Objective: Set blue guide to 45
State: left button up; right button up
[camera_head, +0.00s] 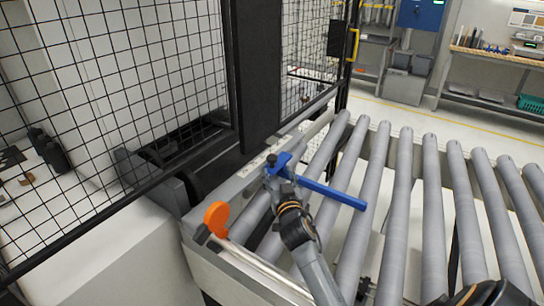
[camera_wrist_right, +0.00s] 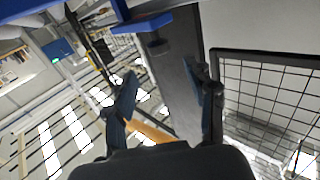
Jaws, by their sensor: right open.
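The blue guide (camera_head: 332,194) is a long flat bar with a blue clamp-like end. It reaches from the metal side rail out over the grey rollers, slanting down to the right. My right gripper (camera_head: 284,184) is just below the clamp end and partly covers it. In the right wrist view my gripper (camera_wrist_right: 165,82) has its two dark fingers apart, with no object held between them. The blue guide (camera_wrist_right: 130,28) crosses the top of that view, beyond the fingertips. I cannot tell whether a finger touches it. The scale setting cannot be read. My left gripper is not in view.
An orange handle (camera_head: 215,218) stands on the side rail (camera_head: 232,187), left of my right gripper. A black mesh fence (camera_head: 130,70) and dark post (camera_head: 258,75) rise behind the rail. Rollers (camera_head: 430,190) extend to the right. Shelves (camera_head: 495,58) stand far back.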

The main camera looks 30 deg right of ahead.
aim_at(273, 160)
jog(key=x, duration=0.9)
jog(key=shift+w+d+f+p, duration=0.1)
jog(key=shift+w+d+p, duration=0.1)
jog(key=shift+p, duration=0.2)
grip_shut()
